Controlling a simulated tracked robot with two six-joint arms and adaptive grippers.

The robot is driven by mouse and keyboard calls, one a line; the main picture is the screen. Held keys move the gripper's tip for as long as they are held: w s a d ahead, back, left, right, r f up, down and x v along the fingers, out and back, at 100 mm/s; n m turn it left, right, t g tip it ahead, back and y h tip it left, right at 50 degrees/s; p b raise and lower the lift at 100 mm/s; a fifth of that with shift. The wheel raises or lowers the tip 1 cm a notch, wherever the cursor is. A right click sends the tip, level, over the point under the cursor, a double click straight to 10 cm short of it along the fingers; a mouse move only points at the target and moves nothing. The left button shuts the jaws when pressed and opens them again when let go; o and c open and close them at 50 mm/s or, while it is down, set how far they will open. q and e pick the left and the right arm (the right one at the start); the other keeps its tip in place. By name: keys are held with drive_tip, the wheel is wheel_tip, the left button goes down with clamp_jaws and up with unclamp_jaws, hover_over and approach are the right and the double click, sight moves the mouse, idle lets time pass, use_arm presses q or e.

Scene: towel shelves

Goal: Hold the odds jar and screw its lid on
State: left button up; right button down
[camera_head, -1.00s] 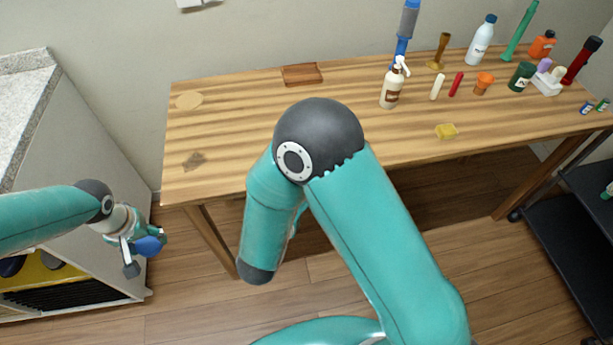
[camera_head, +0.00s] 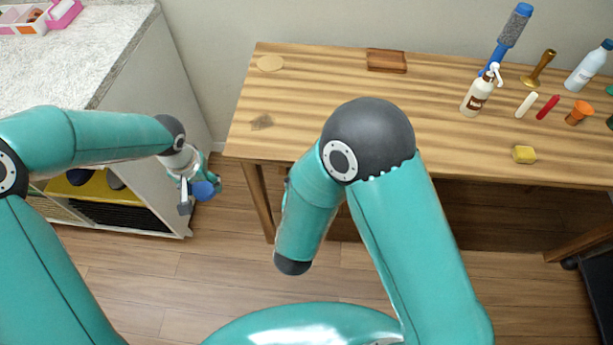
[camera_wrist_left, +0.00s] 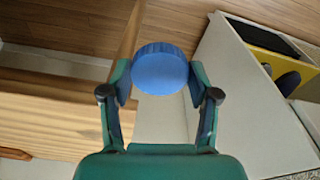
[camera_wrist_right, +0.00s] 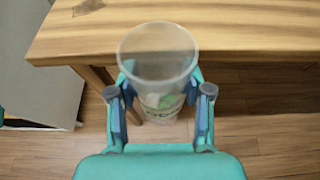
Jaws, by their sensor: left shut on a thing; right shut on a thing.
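The blue round lid (camera_head: 206,190) is held between the fingers of my left gripper (camera_head: 193,192), left of the table's front edge. In the left wrist view the lid (camera_wrist_left: 160,68) sits between the two fingertips, its round face showing. My right gripper (camera_wrist_right: 160,88) is shut around a clear, open-topped jar (camera_wrist_right: 157,48). Something pale and greenish shows low in the jar, too blurred to name. In the head view my right arm hides the right gripper and the jar. The lid and jar are apart.
A grey-topped cabinet (camera_head: 85,60) is at the left. Open floor lies between cabinet and table.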

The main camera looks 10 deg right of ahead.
use_arm(q)
drive_tip(key=shift+s+a, duration=0.15)
drive_tip(key=shift+s, duration=0.15)
drive_tip(key=shift+s+a+r, duration=0.15)
drive_tip(key=shift+a+r, duration=0.05)
drive_tip(key=shift+a, duration=0.05)
drive_tip(key=shift+m, duration=0.6)
drive_tip(key=d+r, duration=0.1)
drive_tip(key=w+d+r, duration=0.1)
drive_tip(key=d+r, duration=0.1)
drive_tip(key=shift+w+d+r, duration=0.1)
drive_tip(key=shift+w+r, duration=0.15)
drive_tip(key=shift+r, duration=0.1)
drive_tip(key=s+d+r+m, duration=0.1)
drive_tip(key=d+r, duration=0.4)
drive_tip(key=d, duration=0.6)
drive_tip(key=s+d+r+m, duration=0.1)
drive_tip(key=d+r+m, duration=0.2)
drive_tip(key=d, duration=0.7)
wheel_tip(320, 180, up, 2)
drive_tip(key=shift+d+r+m+h, duration=0.2)
drive_tip(key=shift+d+m+h, duration=0.1)
drive_tip(key=shift+d, duration=0.05)
drive_tip(key=shift+f, duration=0.1)
wheel_tip(320, 180, down, 4)
drive_tip(key=shift+r, duration=0.1)
